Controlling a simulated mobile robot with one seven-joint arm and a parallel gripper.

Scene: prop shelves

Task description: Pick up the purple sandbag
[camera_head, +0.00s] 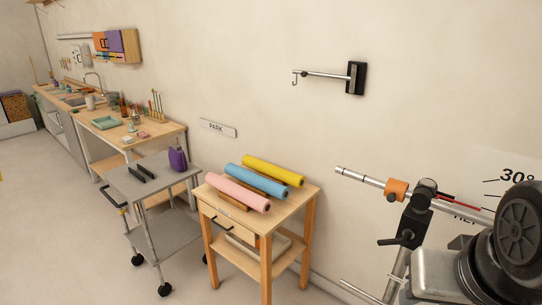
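A purple sandbag (177,159) stands upright on the top shelf of a grey wheeled cart (150,189), near its back right corner. It has a narrower dark top. Two dark, block-like pieces (140,174) lie on the same shelf to its left, apart from it. My gripper is not in view. Nothing is seen touching the sandbag.
A wooden side table (283,208) with pink, blue and yellow rolls stands right of the cart. A workbench (112,131) runs behind it. A metal stand with an orange collar (396,189) and black wheel-like discs (518,224) fills the right. Floor at left is clear.

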